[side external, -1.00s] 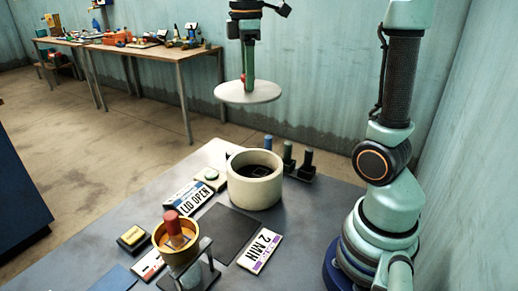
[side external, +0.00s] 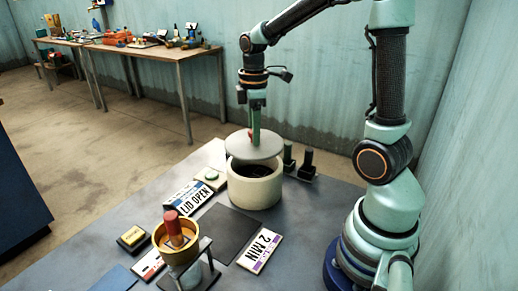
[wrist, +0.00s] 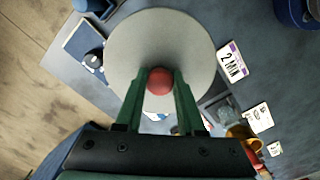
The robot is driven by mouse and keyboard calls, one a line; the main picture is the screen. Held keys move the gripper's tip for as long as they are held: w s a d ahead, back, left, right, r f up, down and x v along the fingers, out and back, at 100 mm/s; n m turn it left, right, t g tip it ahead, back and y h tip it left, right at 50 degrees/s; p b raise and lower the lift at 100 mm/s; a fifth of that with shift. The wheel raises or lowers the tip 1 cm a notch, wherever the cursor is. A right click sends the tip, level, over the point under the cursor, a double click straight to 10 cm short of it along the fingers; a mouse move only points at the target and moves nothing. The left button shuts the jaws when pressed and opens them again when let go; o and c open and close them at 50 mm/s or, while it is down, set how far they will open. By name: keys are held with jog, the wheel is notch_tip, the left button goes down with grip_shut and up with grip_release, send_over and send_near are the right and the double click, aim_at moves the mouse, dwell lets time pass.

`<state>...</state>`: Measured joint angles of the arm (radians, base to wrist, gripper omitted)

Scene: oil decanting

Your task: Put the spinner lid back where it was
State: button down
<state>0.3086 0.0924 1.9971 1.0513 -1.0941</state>
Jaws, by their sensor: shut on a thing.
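The spinner lid (side external: 255,147) is a flat pale grey disc with a red knob (wrist: 160,81) at its centre. My gripper (side external: 255,131) is shut on the red knob and holds the lid roughly level. The cream round pot (side external: 255,188) stands on the table below the lid. In the side view the lid covers the back of the pot's mouth, and the dark inside shows below its front edge, so the lid sits a little above the rim. In the wrist view the lid (wrist: 160,40) hides the pot.
A "LID OPEN" sign (side external: 188,199) and a "2 MIN" sign (side external: 260,251) lie near the pot. Dark pegs (side external: 306,163) stand close behind it to the right. A brass cup with a red-topped piece (side external: 174,230) stands in front. A dark mat (side external: 222,232) is bare.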

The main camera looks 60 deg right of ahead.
aim_at(254, 148)
jog(key=shift+f, duration=2.1)
jog(key=shift+f, duration=0.4)
jog(key=shift+f, duration=0.2)
jog(key=c, duration=0.5)
grip_release()
jog(key=shift+r, duration=0.1)
